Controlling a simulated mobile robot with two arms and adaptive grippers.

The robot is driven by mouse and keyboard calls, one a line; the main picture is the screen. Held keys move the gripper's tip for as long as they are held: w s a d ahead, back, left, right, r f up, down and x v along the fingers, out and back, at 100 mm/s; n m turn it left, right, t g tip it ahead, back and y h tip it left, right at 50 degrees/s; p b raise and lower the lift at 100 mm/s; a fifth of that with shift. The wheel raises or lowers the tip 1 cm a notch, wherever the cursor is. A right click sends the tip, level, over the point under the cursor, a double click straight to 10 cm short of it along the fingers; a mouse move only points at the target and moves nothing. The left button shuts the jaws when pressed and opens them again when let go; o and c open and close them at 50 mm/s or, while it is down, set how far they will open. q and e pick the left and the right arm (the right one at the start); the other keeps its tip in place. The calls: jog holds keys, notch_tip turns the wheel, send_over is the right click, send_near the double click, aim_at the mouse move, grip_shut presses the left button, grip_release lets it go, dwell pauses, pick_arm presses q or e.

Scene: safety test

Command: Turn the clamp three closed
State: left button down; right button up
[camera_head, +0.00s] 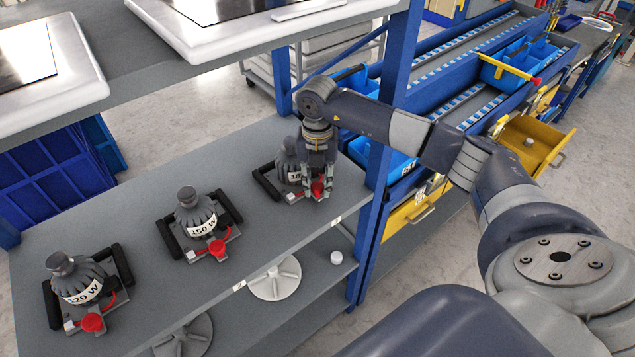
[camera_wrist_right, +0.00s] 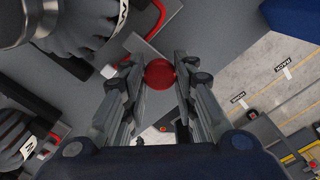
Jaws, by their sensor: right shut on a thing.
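The unit at the right end of the grey shelf, by the label "3" (camera_head: 336,221), is a dark finned body (camera_head: 288,160) with black handles, partly hidden by my right gripper. Its red round knob (camera_head: 318,188) is at the front. My right gripper (camera_head: 317,193) points down from above, with its fingers shut on this knob. In the right wrist view the red knob (camera_wrist_right: 159,75) sits between the two fingers of the gripper (camera_wrist_right: 157,68). My left gripper is out of view.
Two similar units, marked 150 W (camera_head: 200,222) and 120 W (camera_head: 82,290), stand to the left, each with a red knob. A blue post (camera_head: 388,110) stands close right of my right gripper. White discs (camera_head: 275,280) lie on the lower shelf.

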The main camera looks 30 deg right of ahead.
aim_at(318, 186)
jog(key=shift+r+m, duration=0.1)
jog(key=shift+m, duration=0.4)
jog(key=o, duration=1.1)
notch_tip(318, 186, up, 7)
jog(key=shift+r, duration=0.2)
